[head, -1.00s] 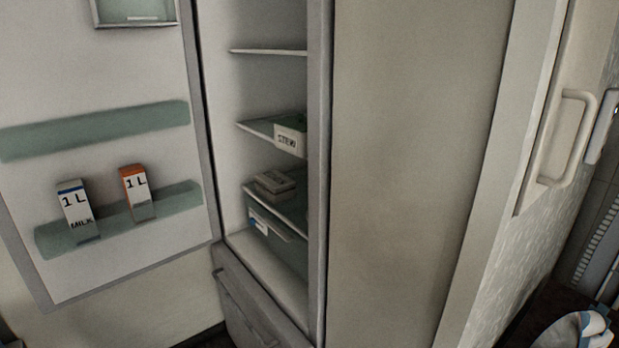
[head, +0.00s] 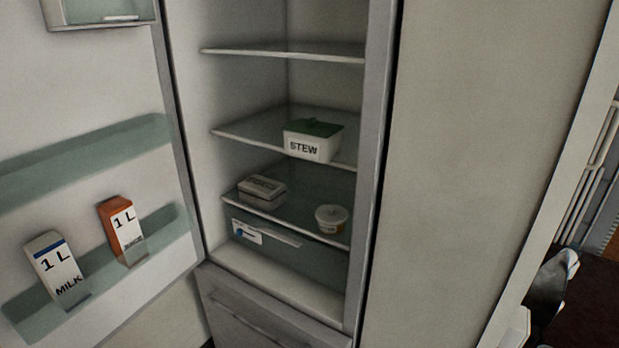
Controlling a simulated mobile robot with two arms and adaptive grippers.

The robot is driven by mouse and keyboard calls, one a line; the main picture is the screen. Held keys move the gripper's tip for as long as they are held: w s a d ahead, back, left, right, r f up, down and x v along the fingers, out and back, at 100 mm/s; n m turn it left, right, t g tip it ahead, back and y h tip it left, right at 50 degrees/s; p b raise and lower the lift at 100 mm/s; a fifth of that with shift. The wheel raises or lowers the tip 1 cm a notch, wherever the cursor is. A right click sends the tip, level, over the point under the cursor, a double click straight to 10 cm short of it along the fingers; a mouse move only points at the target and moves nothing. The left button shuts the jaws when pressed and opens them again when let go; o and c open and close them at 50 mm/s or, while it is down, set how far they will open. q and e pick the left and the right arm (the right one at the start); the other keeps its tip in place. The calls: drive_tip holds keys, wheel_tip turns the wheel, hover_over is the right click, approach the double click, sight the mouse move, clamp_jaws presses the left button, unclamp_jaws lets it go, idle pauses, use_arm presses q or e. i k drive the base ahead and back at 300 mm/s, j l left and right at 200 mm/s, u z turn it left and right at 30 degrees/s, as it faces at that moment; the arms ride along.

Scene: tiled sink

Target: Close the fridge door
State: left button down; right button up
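The fridge door (head: 105,105) stands wide open on the left, with its inner side and shelves facing me. A milk carton (head: 57,270) and an orange-topped carton (head: 121,230) stand in its lower shelf. The fridge body (head: 371,190) is open in the middle. Inside are a stew box (head: 313,140) with a green lid, a small grey box (head: 262,191) and a round tub (head: 332,217). I cannot make out either gripper in the head view.
A closed drawer (head: 262,318) is below the fridge opening. A broad pale panel (head: 480,150) stands to its right. A partly cut-off grey and white shape (head: 552,295) shows at the lower right; I cannot tell what it is.

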sight(88, 117)
drive_tip(key=k+j+u, duration=0.1)
drive_tip(key=u, duration=0.4)
drive_tip(key=j+u, duration=0.35)
drive_tip(key=u, duration=0.15)
drive_tip(key=j+u, duration=0.25)
drive_tip(key=u, duration=0.25)
